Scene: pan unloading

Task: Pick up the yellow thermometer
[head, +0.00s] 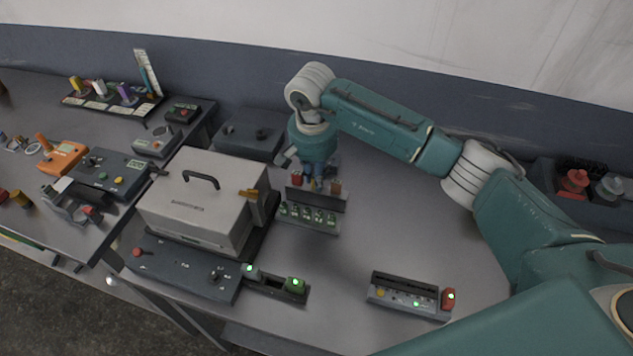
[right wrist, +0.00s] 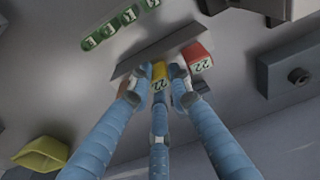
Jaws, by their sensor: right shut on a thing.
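My right gripper (head: 315,184) reaches down from above, behind the rack with green labels (head: 308,217). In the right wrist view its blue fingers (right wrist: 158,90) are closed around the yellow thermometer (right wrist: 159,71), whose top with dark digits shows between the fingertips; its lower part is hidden. A red thermometer (right wrist: 198,58) stands close beside the fingers, and it also shows in the head view (head: 297,178). A brown one (head: 336,187) stands on the other side. I cannot tell whether the yellow thermometer is still seated in the rack. My left gripper is not in view.
A large grey box with a handle (head: 203,200) stands left of the rack. A dark box (head: 248,140) is behind. A small panel with a red end (head: 408,296) lies at the front right. The table right of the rack is clear.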

